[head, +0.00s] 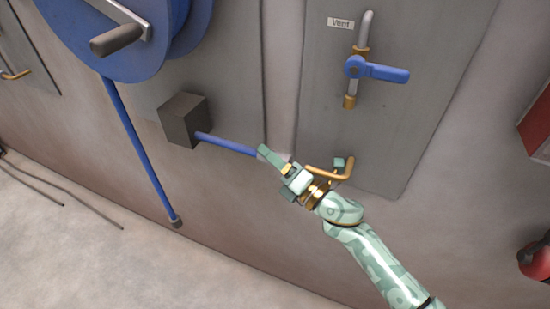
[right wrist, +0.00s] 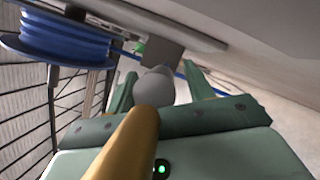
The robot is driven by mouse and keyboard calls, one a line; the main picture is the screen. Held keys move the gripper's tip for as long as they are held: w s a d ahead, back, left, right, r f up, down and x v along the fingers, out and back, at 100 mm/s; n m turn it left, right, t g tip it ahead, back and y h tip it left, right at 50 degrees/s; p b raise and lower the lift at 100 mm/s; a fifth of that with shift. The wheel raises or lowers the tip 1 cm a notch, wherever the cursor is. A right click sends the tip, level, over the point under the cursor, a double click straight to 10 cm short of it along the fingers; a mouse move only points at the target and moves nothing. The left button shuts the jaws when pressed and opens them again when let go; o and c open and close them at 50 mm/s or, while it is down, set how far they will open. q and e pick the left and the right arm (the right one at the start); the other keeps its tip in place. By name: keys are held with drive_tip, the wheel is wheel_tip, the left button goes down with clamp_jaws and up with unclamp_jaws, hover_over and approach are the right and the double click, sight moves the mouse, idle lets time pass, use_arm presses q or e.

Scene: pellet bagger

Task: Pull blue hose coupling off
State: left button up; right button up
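The blue hose (head: 225,144) runs from a dark box on the wall to a grey coupling (right wrist: 153,88). The coupling also shows as a small grey piece at the hose's end in the head view (head: 261,154). My right gripper (head: 274,163) is at the coupling. In the right wrist view, its two green fingers (right wrist: 159,75) stand on either side of the coupling, with a gap visible at the right. A brass pipe (head: 335,174) bends out of the panel by the gripper and shows close up in the wrist view (right wrist: 127,145). I cannot tell whether coupling and pipe still join. My left gripper is not in view.
A dark box (head: 184,120) and a blue hose reel (head: 105,45) are on the wall at left. A second blue hose hangs from the reel (head: 138,150). A blue-handled vent valve (head: 380,71) is above the gripper. The floor (head: 100,255) at lower left is mostly clear.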

drive_tip(key=shift+d, duration=0.15)
drive_tip(key=p+v, duration=0.1)
drive_tip(key=v, duration=1.5)
drive_tip(key=shift+f, duration=0.15)
drive_tip(key=shift+s, duration=0.1)
